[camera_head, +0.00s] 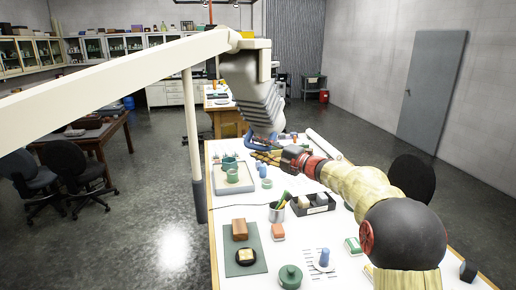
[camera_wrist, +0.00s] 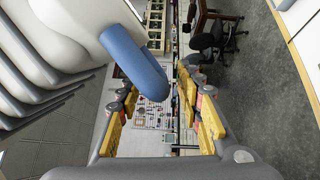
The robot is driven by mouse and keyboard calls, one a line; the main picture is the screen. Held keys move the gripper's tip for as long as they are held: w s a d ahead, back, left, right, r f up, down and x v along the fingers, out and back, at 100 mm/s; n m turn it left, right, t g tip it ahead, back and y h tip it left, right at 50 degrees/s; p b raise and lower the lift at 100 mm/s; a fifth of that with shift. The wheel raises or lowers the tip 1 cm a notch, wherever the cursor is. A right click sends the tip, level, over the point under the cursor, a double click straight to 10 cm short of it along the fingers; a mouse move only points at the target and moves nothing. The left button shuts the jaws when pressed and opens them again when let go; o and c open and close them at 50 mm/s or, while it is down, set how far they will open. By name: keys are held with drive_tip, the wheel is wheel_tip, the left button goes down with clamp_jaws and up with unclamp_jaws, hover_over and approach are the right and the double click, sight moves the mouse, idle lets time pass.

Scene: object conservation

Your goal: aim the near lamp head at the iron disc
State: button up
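The near lamp head (camera_head: 252,92) is a pale grey, ribbed housing on a long cream arm (camera_head: 120,78), high over the far part of the table. A blue handle (camera_head: 262,142) hangs from its lower end. In the wrist view the ribbed lamp head (camera_wrist: 60,40) fills the upper left and the blue handle (camera_wrist: 140,62) reaches between my fingers. My gripper (camera_head: 266,156), with yellow finger pads, is open at the handle; contact is not clear. A dark round piece with a cream top (camera_head: 246,256) lies on the green mat; I cannot tell whether it is the iron disc.
A cream post (camera_head: 191,130) stands at the table's left edge. The white table (camera_head: 228,211) holds a grey tray (camera_head: 220,183) with green cups, a pencil cup (camera_head: 277,212), a black box (camera_head: 315,207), a wooden block (camera_head: 239,229) and a green pot (camera_head: 290,276). My arm crosses above the right side.

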drive_tip(key=shift+w+a, duration=0.35)
drive_tip(key=shift+c, duration=0.2)
clamp_jaws()
drive_tip(key=shift+s+f, duration=0.1)
idle(0.4)
